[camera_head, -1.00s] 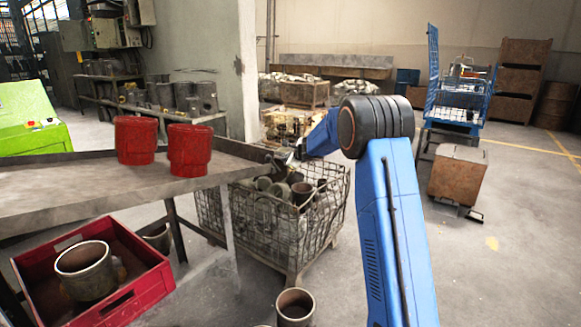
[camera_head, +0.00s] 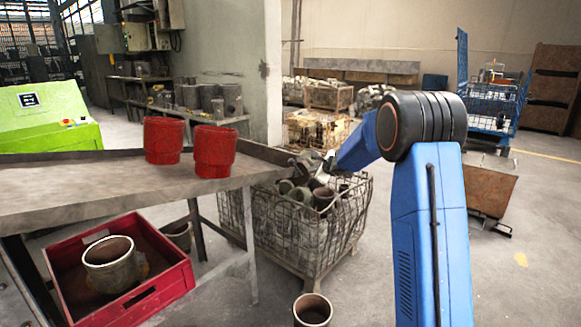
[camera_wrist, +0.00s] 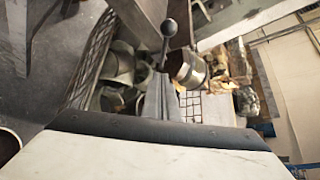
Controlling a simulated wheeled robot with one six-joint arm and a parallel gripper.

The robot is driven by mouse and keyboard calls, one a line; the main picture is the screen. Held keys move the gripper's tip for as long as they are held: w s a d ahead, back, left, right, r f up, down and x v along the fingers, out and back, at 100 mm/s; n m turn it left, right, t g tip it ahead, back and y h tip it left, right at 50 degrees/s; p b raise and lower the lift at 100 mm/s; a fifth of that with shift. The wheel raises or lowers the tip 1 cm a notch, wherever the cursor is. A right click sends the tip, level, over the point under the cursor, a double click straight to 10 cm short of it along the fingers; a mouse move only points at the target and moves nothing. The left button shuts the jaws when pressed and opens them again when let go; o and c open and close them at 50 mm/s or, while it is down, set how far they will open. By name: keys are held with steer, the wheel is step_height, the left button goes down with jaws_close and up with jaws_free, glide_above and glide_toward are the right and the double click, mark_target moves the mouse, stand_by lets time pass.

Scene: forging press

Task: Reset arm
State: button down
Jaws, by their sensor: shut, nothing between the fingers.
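My blue arm reaches from the lower right of the head view. My gripper (camera_head: 309,163) is at its far end, by the right end of the metal table (camera_head: 90,202) and above the wire basket (camera_head: 292,227). It is small there and partly merges with the clutter behind. In the wrist view my gripper (camera_wrist: 163,82) shows as two grey fingers close together, shut and empty. A dark ball-ended lever (camera_wrist: 169,30) stands just beyond the fingertips; I cannot tell whether they touch.
Two red cups (camera_head: 214,152) stand on the table. A red crate (camera_head: 160,303) holding a metal cup sits below it. Another metal cup (camera_head: 313,311) stands on the floor near the basket. A brown box (camera_head: 490,187) is at right, with open floor around it.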

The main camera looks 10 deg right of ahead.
steer(key=s+a+r+n+g+y, duration=0.1)
steer(key=s+a+r+n, duration=0.35)
steer(key=s, duration=0.25)
steer(key=s+a+r+n+y, duration=0.2)
steer(key=s+a+r+n, duration=0.1)
steer(key=s+a+r, duration=0.25)
steer(key=s+a+r+n+g, duration=0.1)
steer(key=s+a+n, duration=0.25)
steer(key=s, duration=0.65)
steer(key=s+a+r+n+g, duration=0.15)
steer(key=s+n, duration=0.25)
steer(key=s, duration=0.6)
steer(key=s+d+f+n+g+h, duration=0.1)
steer(key=s+d+f+n, duration=0.1)
steer(key=s, duration=1)
steer(key=s+d+f+n+g+h, duration=0.1)
steer(key=s+f+n, duration=0.3)
steer(key=s, duration=0.8)
steer(key=s+d+f+n+g+h, duration=0.2)
steer(key=s+f, duration=0.3)
steer(key=s, duration=0.7)
steer(key=shift+d+n+h, duration=0.5)
steer(key=shift+d+n, duration=0.2)
steer(key=shift+n, duration=0.2)
